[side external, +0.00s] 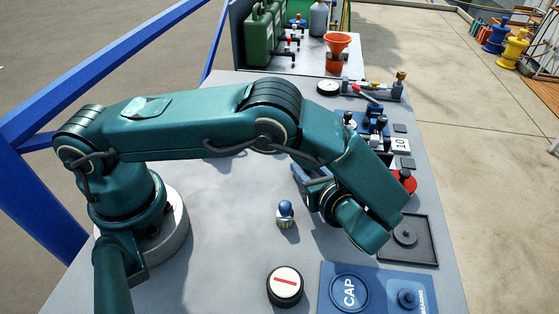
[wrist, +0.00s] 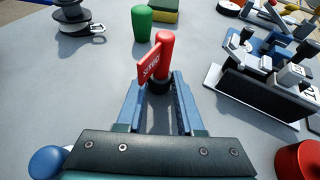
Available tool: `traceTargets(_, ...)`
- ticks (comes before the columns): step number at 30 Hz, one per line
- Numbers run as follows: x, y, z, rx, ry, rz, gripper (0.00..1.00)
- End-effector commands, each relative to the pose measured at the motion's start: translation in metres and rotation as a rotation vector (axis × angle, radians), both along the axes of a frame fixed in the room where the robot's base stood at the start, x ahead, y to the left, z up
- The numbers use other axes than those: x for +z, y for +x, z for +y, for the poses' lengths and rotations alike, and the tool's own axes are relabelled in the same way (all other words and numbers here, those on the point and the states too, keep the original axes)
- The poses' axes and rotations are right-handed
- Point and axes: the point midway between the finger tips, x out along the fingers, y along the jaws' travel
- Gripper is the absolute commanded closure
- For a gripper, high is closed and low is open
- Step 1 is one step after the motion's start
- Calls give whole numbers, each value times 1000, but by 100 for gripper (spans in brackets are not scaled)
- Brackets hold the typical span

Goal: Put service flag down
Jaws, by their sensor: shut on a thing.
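The service flag (wrist: 152,62) is a red plate with pale lettering, seen in the wrist view. It stands out to the left of a red, round-topped post (wrist: 166,44) with a black collar at its foot. My gripper (wrist: 159,84) has its blue fingers on either side of this foot and is shut on it. The flag is raised and angled. In the side view, the blue fingers of my gripper (side external: 304,176) show partly behind my wrist, and the flag is hidden there.
Right of the flag in the wrist view is a blue lever block (wrist: 264,58) and a red button (wrist: 298,160). A green cylinder (wrist: 141,22) stands beyond. A blue-topped knob (side external: 286,210) and a blue CAP panel (side external: 385,282) are nearer in the side view.

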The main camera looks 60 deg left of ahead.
Motion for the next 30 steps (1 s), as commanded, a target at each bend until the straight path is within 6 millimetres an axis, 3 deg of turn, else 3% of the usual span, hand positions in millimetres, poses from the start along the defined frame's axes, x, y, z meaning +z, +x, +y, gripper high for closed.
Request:
traceTargets(5,-2,0,0,0,1,1,100)
traceTargets(6,-2,0,0,0,0,0,49)
traceTargets(7,-2,0,0,0,0,0,37)
traceTargets(8,-2,0,0,0,0,0,34)
traceTargets(19,1,0,0,0,0,-1,34)
traceTargets(30,24,-17,-56,-5,-3,-3,34)
